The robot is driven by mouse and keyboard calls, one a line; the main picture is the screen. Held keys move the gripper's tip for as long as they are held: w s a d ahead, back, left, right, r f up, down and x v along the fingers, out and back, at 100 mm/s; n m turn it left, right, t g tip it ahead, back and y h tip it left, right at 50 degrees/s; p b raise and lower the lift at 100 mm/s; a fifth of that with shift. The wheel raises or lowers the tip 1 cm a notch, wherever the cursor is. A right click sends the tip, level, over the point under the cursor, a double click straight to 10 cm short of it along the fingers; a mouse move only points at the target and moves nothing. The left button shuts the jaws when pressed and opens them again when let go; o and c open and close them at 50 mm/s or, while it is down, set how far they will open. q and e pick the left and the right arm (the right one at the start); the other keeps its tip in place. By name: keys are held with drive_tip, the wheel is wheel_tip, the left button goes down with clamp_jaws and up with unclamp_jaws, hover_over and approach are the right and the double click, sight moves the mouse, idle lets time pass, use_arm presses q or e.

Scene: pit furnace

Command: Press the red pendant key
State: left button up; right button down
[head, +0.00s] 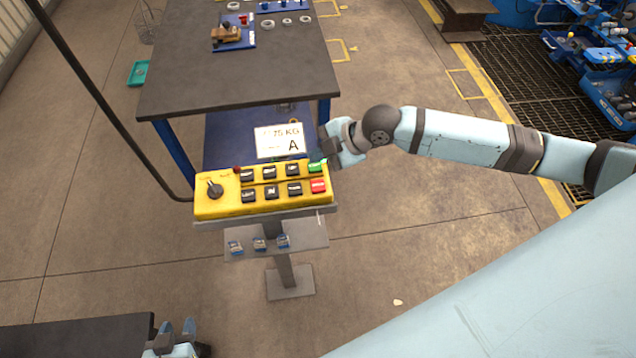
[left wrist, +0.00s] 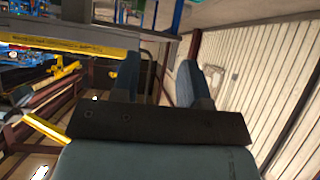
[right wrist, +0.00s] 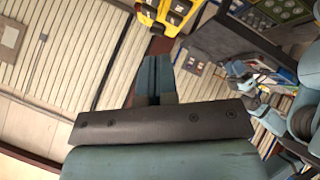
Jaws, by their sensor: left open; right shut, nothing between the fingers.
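The yellow pendant box (head: 225,203) sits on a stand and carries a black knob and two rows of keys. The red key (head: 318,186) is at the right end of its lower row, and the green key (head: 316,168) is just above it. My right gripper (head: 324,160) is shut and empty at the box's upper right corner, close to the green key; contact cannot be told. The right wrist view shows its closed fingers (right wrist: 155,75) below the yellow box (right wrist: 160,12). My left gripper (head: 178,328) is open and empty at the bottom left, far from the box.
A placard (head: 279,142) stands behind the box. A dark-topped table (head: 190,85) with small parts is beyond it. A small shelf (head: 305,236) with several blue items is under the box. A dark surface (head: 75,336) lies at the lower left.

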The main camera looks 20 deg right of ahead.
sight(319, 187)
drive_tip(key=shift+f, duration=0.1)
wheel_tip(319, 187, down, 8)
drive_tip(key=b, duration=0.3)
drive_tip(key=shift+f+b, duration=0.2)
drive_tip(key=shift+b, duration=0.15)
drive_tip(key=shift+f, duration=0.1)
idle(0.6)
idle(1.2)
drive_tip(key=shift+f, duration=0.4)
